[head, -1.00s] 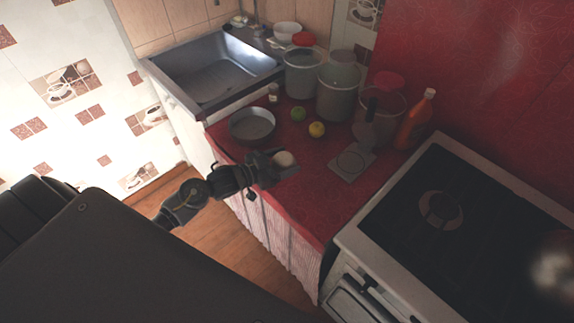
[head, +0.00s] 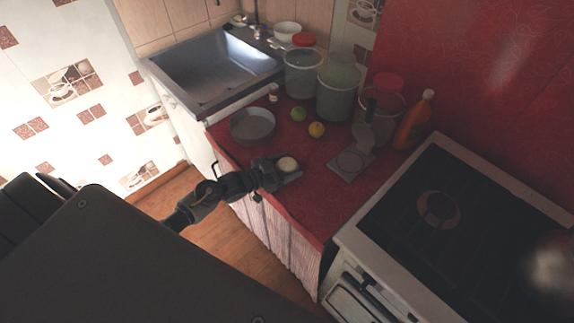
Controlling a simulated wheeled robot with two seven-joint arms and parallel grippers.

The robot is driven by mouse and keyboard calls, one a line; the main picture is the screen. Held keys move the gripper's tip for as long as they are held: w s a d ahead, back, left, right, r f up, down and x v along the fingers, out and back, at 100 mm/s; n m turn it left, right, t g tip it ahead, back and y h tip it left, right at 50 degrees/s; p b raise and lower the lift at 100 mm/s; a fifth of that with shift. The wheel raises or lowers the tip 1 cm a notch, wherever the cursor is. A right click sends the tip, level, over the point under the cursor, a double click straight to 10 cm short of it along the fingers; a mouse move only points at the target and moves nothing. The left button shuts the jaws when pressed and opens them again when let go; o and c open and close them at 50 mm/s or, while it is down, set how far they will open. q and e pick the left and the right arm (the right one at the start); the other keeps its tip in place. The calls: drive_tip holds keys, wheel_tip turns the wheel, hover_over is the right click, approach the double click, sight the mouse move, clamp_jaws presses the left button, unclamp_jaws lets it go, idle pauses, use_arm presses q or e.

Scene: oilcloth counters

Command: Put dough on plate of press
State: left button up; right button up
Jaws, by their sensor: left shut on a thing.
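The dough (head: 287,164) is a small pale round lump over the red counter. My left gripper (head: 282,170) is shut on it, near the counter's front edge. The press stands to the right; its flat grey plate (head: 349,163) lies on the counter with a round mark on it, and its upper part (head: 368,130) stands raised behind. The dough is apart from the plate, to its left. My right gripper is not in view.
A round metal pan (head: 252,125) is left of the gripper. A green fruit (head: 298,114) and a yellow fruit (head: 317,130) lie behind it. Buckets (head: 338,95) and an orange bottle (head: 413,122) stand at the back. The stove (head: 450,210) is at right.

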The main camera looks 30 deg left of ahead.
use_arm(q)
drive_tip(key=shift+f, duration=0.15)
drive_tip(key=o, duration=1.1)
drive_tip(key=shift+c, duration=0.2)
drive_tip(key=shift+f+b, duration=0.15)
drive_tip(key=shift+b, duration=0.3)
drive_tip(key=b+v, duration=0.1)
drive_tip(key=v, duration=1)
drive_tip(key=shift+w+a+r+b, duration=0.15)
drive_tip(key=shift+w+r+b, duration=0.05)
drive_tip(key=shift+b, duration=0.2)
